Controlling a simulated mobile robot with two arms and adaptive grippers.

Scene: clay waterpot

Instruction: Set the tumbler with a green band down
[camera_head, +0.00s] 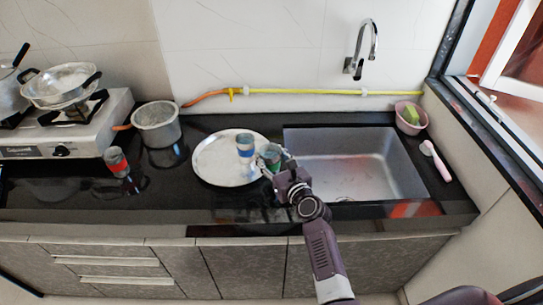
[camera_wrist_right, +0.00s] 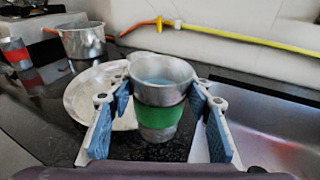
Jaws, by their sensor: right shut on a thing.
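The steel tumbler with a green band (camera_wrist_right: 160,116) stands upright between the fingers of my right gripper (camera_wrist_right: 160,92) in the right wrist view. The gripper is shut on it. In the head view my right gripper (camera_head: 271,160) is at the right edge of the round steel plate (camera_head: 212,172), left of the sink, and its fingers partly hide the tumbler. I cannot tell whether the tumbler's base touches the black counter. The plate also shows behind the tumbler in the wrist view (camera_wrist_right: 88,98). My left gripper is not in view.
A tumbler with a blue band (camera_head: 245,147) stands on the plate, close to my gripper. A red-banded tumbler (camera_head: 117,162) and a steel pot (camera_head: 157,126) stand further left. The sink (camera_head: 345,165) opens on the right. The counter front left of the plate is clear.

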